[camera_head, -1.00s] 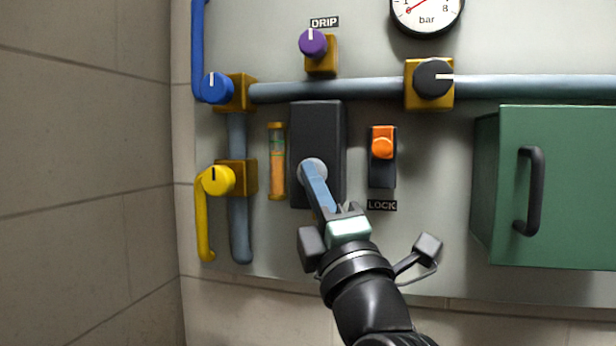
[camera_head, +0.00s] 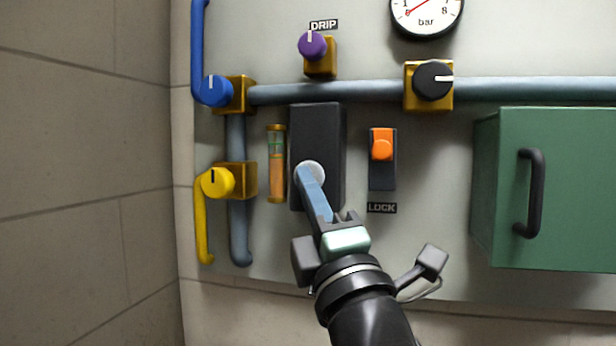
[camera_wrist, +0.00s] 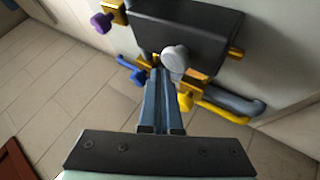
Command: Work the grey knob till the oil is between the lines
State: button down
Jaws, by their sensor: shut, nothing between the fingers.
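The grey knob (camera_head: 315,171) is a round pale disc on the front of a dark box (camera_head: 319,130). It also shows in the wrist view (camera_wrist: 175,58). My gripper (camera_head: 303,172) is shut and empty. Its blue fingertips lie at the knob's left side in the head view and beside it in the wrist view (camera_wrist: 158,72); I cannot tell whether they touch. The oil glass (camera_head: 276,163) stands left of the box, with amber oil in its lower part and thin green lines above. The oil's top looks close to the lower line.
An orange switch (camera_head: 382,146) labelled LOCK is right of the box. Yellow (camera_head: 217,182), blue (camera_head: 216,90), purple (camera_head: 312,45) and black (camera_head: 433,80) knobs surround it. A green cabinet (camera_head: 570,190) juts out at right.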

jog(key=shift+s, duration=0.1)
jog(key=shift+s+a, duration=0.25)
jog(key=shift+s, duration=0.5)
jog(key=shift+s+a, duration=0.3)
jog(key=shift+s, duration=0.5)
jog(key=shift+s+a, duration=0.25)
jog(key=shift+s, duration=0.5)
